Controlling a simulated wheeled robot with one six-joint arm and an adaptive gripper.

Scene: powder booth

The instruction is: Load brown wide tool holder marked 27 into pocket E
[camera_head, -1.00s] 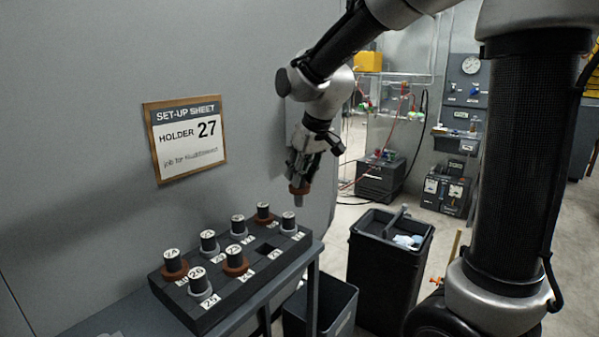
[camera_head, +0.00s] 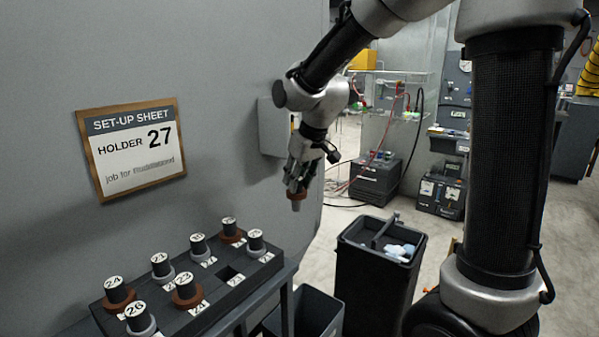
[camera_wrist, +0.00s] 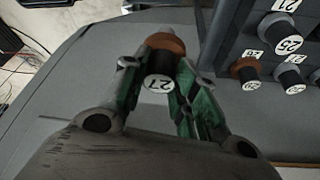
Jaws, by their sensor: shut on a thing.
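The brown wide tool holder (camera_head: 297,195) has a brown collar and a grey tapered end pointing down. In the wrist view its dark top with a label reading 27 shows, so it is the holder marked 27 (camera_wrist: 165,42). My gripper (camera_head: 296,186) is shut on it and holds it in the air, right of the rack and apart from it. The jaws (camera_wrist: 158,72) flank the dark body in the wrist view. The set-up sheet (camera_head: 132,148) on the wall reads HOLDER 27. Pocket E is not in view.
A dark rack (camera_head: 262,268) with several numbered holders, brown and grey, stands at lower left; one of its holes (camera_head: 229,273) is empty. A tall dark bin (camera_head: 378,290) stands on the floor to the right, and a lower open bin (camera_head: 325,312) beside the rack's stand.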

